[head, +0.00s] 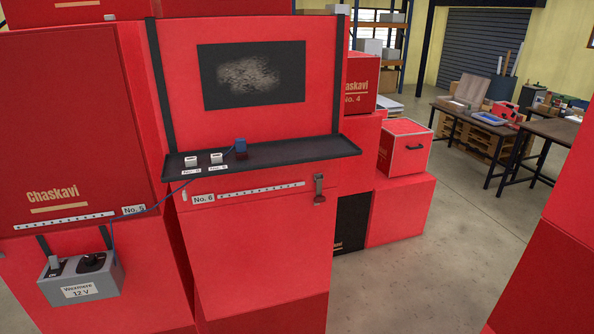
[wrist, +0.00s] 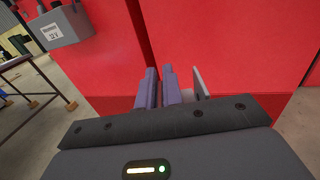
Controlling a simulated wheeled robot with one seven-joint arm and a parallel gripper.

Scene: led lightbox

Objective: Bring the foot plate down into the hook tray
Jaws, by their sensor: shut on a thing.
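In the wrist view, my gripper (wrist: 160,86) is shut, its two purple-grey fingers close together. A thin pale grey plate (wrist: 202,84) shows just beyond the right finger, in front of a red panel; it looks like the foot plate. The grip itself is mostly hidden behind the fingers. My gripper does not show in the head view. A black rimmed tray (head: 290,151) runs along the front of the red No. 6 case in the head view. I cannot tell for certain whether it is the hook tray.
Two small white blocks and a blue connector (head: 240,145) stand on the black tray. A blue cable runs left to a grey 12 V box (head: 105,278), which also shows in the wrist view (wrist: 62,27). A latch (head: 319,188) hangs below the tray.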

